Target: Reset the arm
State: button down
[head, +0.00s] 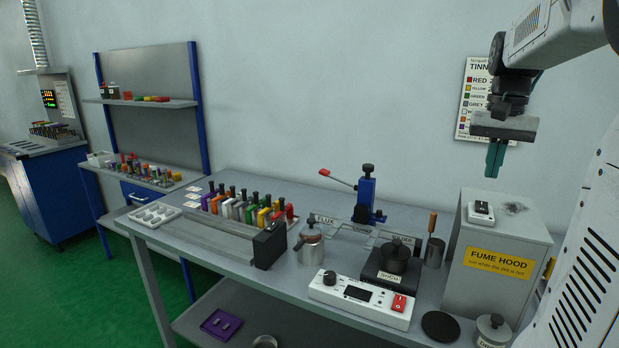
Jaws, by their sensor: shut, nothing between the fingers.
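My gripper (494,160) hangs at the upper right in the head view, with its teal fingers pointing down. The fingers are together and nothing shows between them. It is above the grey fume hood box (490,291) and clear of it, in front of the wall poster (472,92). My arm comes in from the top right corner and bends down at the wrist.
The workbench (245,287) holds a row of coloured tools (240,207), a blue press (366,198), a solder pot (395,258) and a white control box (361,300). A blue-framed shelf (150,102) stands behind left. The air around the gripper looks free.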

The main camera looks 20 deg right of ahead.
jog(key=f, duration=0.1)
jog(key=a+f, duration=0.1)
jog(key=s, duration=0.1)
jog(key=shift+a+f, duration=0.25)
jog(key=shift+f, duration=0.15)
jog(key=s+a+f+n, duration=0.3)
jog(key=s+a, duration=0.1)
jog(key=a, duration=0.5)
jog(key=s+a+f+n+t, duration=0.1)
jog(key=s+a+f+n, duration=0.2)
jog(key=a, duration=0.7)
jog(key=s+a+f+n, duration=0.2)
jog(key=s+a+n, duration=0.2)
jog(key=a, duration=0.6)
jog(key=shift+s+f, duration=0.3)
jog(key=shift+f, duration=0.1)
jog(key=shift+a, duration=0.1)
